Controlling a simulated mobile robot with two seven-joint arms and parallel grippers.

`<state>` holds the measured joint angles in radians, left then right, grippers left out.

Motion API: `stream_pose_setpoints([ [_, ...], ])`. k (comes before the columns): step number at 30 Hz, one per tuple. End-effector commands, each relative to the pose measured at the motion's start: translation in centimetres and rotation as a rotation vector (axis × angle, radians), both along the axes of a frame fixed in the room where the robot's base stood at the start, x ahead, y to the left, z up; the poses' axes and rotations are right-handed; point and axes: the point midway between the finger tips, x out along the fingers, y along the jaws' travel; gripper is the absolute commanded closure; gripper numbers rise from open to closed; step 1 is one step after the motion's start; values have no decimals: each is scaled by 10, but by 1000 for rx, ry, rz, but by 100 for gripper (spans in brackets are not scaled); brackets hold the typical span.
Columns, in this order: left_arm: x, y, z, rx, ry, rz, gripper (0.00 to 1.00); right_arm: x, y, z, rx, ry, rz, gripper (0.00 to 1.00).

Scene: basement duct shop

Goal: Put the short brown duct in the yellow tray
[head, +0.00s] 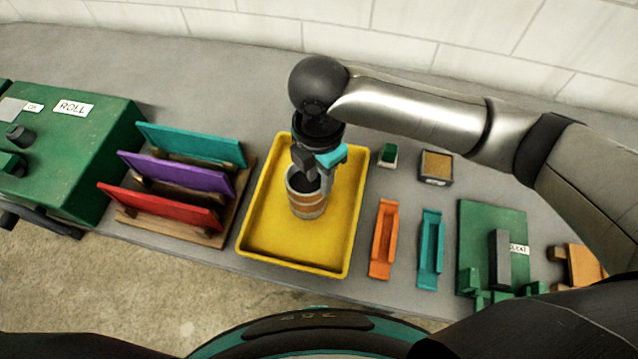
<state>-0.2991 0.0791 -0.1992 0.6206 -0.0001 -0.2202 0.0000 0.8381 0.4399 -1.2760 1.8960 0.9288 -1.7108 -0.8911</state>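The short brown duct (307,206) is an open grey cylinder with a brown band around it. It is upright in or just above the yellow tray (290,256), near the tray's middle; I cannot tell if its base touches the tray floor. My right gripper (314,176) comes down from above at the duct's upper rim. Its fingertips overlap the rim and are partly hidden, so I cannot tell if they are closed on the duct wall. My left gripper is not in view.
Left of the tray is a rack (218,238) with teal, purple and red panels, beside a green ROLL machine (75,140). To the right lie an orange channel (384,240), a teal channel (431,250), a small box (436,167) and a green fixture (480,230).

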Motion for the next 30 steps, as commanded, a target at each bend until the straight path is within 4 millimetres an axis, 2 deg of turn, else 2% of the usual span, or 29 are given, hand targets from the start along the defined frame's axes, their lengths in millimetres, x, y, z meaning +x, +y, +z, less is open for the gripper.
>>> stream_pose_setpoints([
  [1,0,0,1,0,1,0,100,1,1,13,3,-5,1,67],
  [6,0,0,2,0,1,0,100,1,1,47,2,-3,0,67],
  [12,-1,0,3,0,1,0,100,0,1,69,1,-1,0,67],
  [30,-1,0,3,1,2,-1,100,0,0,72,0,1,-1,67],
])
